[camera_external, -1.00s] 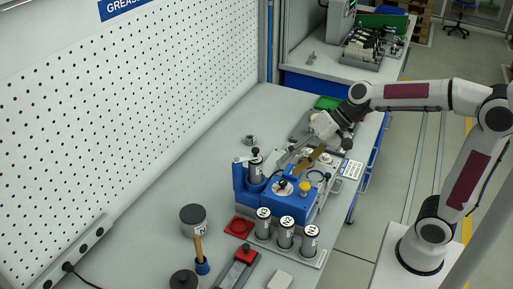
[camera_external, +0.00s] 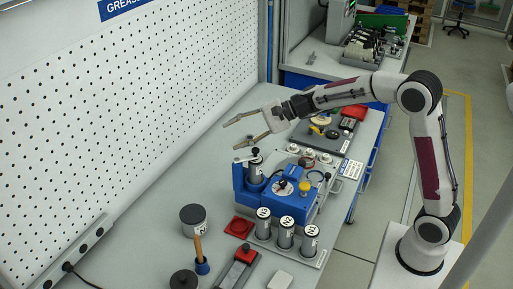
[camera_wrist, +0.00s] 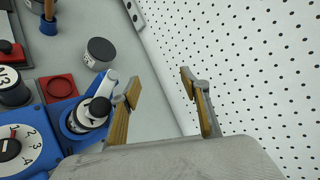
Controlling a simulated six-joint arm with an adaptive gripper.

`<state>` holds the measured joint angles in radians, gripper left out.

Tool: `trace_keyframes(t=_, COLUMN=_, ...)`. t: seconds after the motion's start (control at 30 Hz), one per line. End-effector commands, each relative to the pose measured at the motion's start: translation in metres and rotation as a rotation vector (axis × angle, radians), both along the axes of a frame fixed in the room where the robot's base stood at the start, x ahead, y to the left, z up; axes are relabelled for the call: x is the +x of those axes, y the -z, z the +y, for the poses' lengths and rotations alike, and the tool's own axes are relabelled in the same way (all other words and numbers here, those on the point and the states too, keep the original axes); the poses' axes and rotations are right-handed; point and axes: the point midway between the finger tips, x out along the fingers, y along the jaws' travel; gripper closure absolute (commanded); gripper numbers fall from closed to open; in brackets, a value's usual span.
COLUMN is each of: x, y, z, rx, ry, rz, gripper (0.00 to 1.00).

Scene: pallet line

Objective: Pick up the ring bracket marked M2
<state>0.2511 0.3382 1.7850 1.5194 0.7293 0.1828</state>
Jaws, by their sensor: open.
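I cannot make out an M2 mark on any ring bracket. Three small pale round parts (camera_external: 309,153) stand in a row behind the blue machine (camera_external: 290,205); their marks are too small to read. My gripper (camera_external: 231,136) is open and empty above the bench, behind and left of the machine. In the wrist view its two fingers (camera_wrist: 160,78) are spread apart with only bench and pegboard between and beyond them. A small grey part seen earlier on the bench there is not visible now; a finger crosses that spot.
Labelled canisters (camera_external: 286,232) stand on a rack in front of the machine, and another (camera_external: 256,170) sits in it. A red square holder (camera_external: 239,227), a grey tin (camera_external: 193,218) and a pegboard (camera_external: 130,110) are near. A tool tray (camera_external: 322,133) lies behind.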

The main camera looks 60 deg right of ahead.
Motion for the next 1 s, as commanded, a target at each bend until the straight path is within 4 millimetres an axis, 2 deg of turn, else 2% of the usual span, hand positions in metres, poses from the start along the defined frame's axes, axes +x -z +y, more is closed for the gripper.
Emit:
trace_keyframes(t=0.27, x=0.038, y=0.043, z=-0.060, rx=0.226, ry=0.212, rz=0.069, gripper=0.54)
trace_keyframes(t=0.5, x=0.061, y=0.097, z=-0.134, rx=0.463, ry=0.451, rz=0.131, gripper=0.54)
trace_keyframes(t=0.8, x=0.065, y=0.179, z=-0.235, rx=0.753, ry=0.770, rz=0.185, gripper=0.54)
trace_keyframes(t=1.0, x=0.055, y=0.223, z=-0.287, rx=0.894, ry=0.937, rz=0.196, gripper=0.54)
